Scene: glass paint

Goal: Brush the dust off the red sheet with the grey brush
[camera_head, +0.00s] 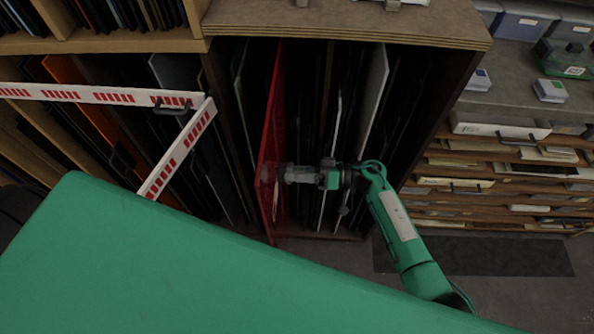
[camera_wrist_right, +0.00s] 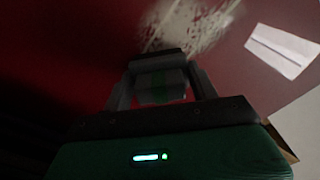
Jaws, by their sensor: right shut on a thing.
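The red sheet (camera_head: 271,125) stands upright, edge towards me, in an open rack slot. In the right wrist view its dark red face (camera_wrist_right: 110,35) fills much of the top. A pale, speckled dust patch (camera_wrist_right: 195,22) lies on that face. My right gripper (camera_head: 284,173) is at the sheet's right side, low down. It is shut on the grey brush (camera_wrist_right: 160,80), seen between the fingers just below the dust patch. The brush's far edge looks close to the sheet; I cannot tell if it touches. My left gripper is out of view.
A white label (camera_wrist_right: 284,47) is on the red face right of the dust. Several other sheets, one white (camera_head: 376,85), stand to the right in the rack. A red-and-white barrier (camera_head: 105,96) crosses the left. Flat drawers (camera_head: 500,175) stand at right.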

